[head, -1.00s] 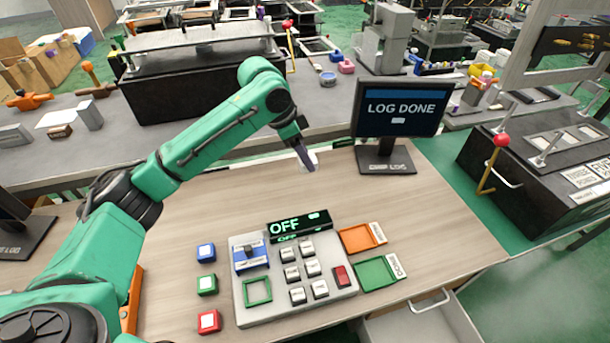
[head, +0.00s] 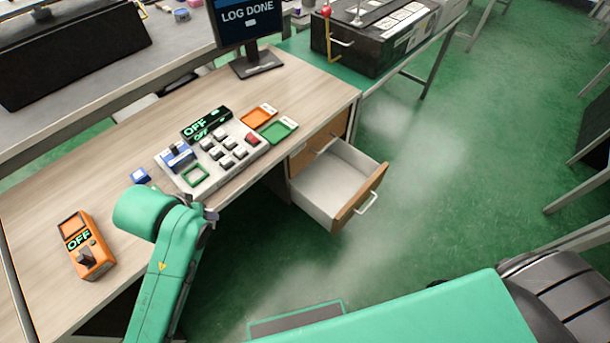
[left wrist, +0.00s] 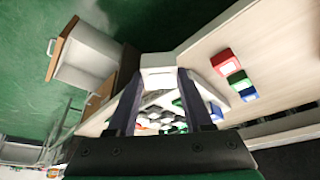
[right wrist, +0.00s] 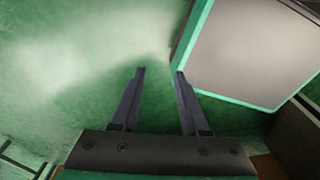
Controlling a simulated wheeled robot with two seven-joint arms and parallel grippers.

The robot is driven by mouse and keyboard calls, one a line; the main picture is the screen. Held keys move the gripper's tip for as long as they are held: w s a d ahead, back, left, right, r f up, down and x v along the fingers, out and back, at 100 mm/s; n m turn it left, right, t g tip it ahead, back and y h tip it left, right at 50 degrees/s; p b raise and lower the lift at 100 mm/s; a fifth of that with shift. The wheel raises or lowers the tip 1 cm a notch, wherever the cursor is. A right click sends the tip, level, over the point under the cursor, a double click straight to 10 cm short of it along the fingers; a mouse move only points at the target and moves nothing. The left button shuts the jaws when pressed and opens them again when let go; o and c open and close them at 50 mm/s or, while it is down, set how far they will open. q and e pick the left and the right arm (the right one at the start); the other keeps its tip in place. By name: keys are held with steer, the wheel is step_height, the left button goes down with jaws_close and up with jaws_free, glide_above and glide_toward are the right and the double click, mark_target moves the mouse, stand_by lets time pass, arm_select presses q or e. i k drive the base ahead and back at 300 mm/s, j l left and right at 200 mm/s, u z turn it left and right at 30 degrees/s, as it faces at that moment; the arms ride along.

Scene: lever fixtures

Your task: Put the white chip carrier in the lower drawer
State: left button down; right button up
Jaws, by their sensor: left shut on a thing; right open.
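The white chip carrier (left wrist: 158,66) shows in the left wrist view between the tips of my left gripper (left wrist: 160,80), which is shut on it. In the head view my left gripper (head: 210,214) is a small dark shape at the desk's front edge; the carrier cannot be made out there. The lower drawer (head: 375,190) is pulled out at the desk's right end, to the right of this gripper, and its white inside looks empty. It also shows at upper left in the left wrist view (left wrist: 88,58). My right gripper (right wrist: 160,74) is open and empty above the floor.
The upper drawer (head: 325,140) is shut, just above the open one. A button panel (head: 215,150), a green tray (head: 277,130), an orange tray (head: 258,116) and an orange switch box (head: 90,245) stand on the desk. The floor beyond the drawer is clear.

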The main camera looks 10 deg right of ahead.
mark_target(334, 182)
steer(key=l+z, duration=0.3)
steer(key=z, duration=0.15)
steer(key=i+l+z, duration=0.15)
steer(key=z, duration=0.3)
steer(key=i+l+z, duration=0.15)
steer(key=l+z, duration=0.3)
steer(key=i, duration=0.1)
